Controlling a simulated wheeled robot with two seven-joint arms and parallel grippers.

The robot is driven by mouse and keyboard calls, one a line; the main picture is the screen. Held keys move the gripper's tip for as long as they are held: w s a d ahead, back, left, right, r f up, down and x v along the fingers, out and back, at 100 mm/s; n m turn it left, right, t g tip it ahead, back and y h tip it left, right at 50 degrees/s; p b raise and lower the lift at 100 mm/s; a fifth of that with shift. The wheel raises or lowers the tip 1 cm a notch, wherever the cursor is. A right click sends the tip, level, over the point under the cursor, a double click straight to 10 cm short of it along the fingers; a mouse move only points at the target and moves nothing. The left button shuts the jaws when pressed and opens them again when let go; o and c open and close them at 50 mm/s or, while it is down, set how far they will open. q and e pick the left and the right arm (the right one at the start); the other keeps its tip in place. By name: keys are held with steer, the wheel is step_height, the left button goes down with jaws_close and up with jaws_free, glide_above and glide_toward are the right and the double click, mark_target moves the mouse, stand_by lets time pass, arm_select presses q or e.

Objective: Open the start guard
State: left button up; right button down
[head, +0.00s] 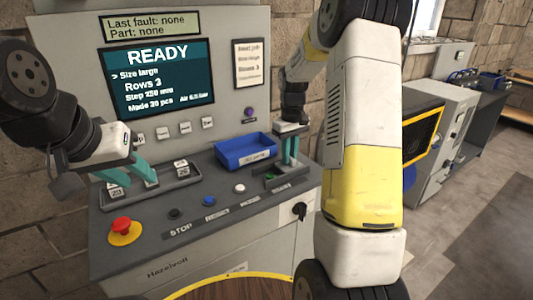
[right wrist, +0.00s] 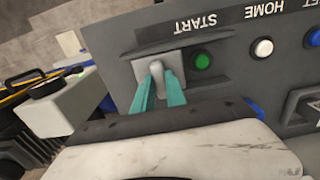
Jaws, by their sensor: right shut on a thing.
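My right gripper (right wrist: 161,78) is shut on the guard's tab, a teal finger on each side. The green start button (right wrist: 202,61) shows uncovered beside the guard. In the head view my right gripper (head: 290,158) reaches down to the panel's right end, and the green button (head: 270,177) shows beside it. My left gripper (head: 132,172) is open above a grey tray, its teal fingers apart and nothing between them.
The sloped console (head: 215,225) carries a red stop button (head: 122,225), a white button (head: 239,188) and a black rotary switch (head: 299,211). A blue bin (head: 244,151) stands near my right gripper. The grey tray (head: 185,184) holds numbered pieces. The screen (head: 157,78) reads READY.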

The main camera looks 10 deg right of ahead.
mark_target(291, 156)
steer(key=shift+w+d, duration=0.2)
steer(key=shift+d, duration=0.15)
steer(key=c, duration=1.4)
jaws_free()
steer(key=shift+o, duration=0.2)
steer(key=shift+s, duration=0.1)
steer(key=shift+r, duration=3.95)
